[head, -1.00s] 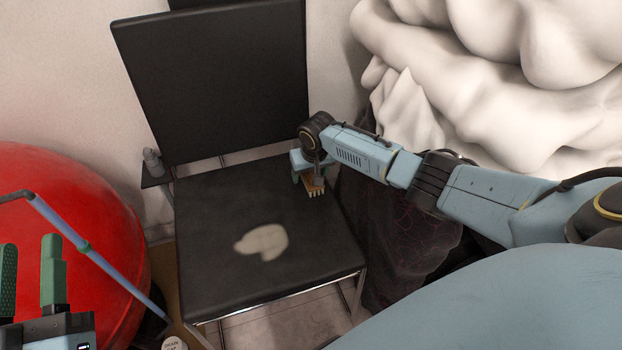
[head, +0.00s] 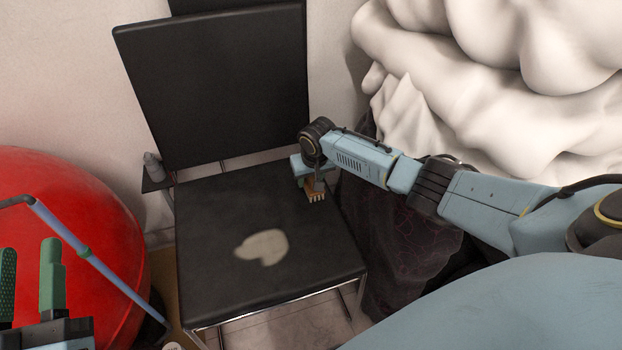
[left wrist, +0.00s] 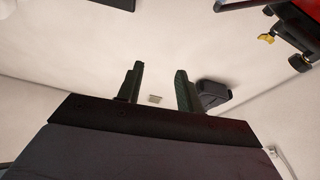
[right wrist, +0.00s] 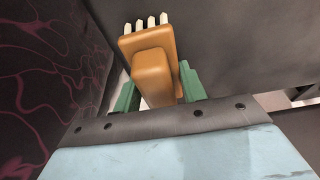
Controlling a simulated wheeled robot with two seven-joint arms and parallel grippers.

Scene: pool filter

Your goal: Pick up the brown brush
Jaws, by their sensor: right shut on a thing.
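The brown brush (head: 315,191) has a brown-orange body and a row of several pale bristle tufts. In the right wrist view the brush (right wrist: 152,65) sits between the green fingers, bristles pointing away from the wrist. My right gripper (right wrist: 158,92) is shut on its handle. In the head view my right gripper (head: 313,178) is at the right rear of the black chair seat (head: 235,215). Whether the brush touches the seat cannot be told. My left gripper (head: 28,280) is open and empty at the lower left; its spread fingers also show in the left wrist view (left wrist: 156,92).
A pale patch (head: 262,246) lies on the seat. A grey bottle (head: 153,165) stands at the chair's left. A red ball (head: 100,220) and a blue pole (head: 85,252) are at left. Dark patterned cloth (head: 395,235) and a white heap (head: 480,90) are at right.

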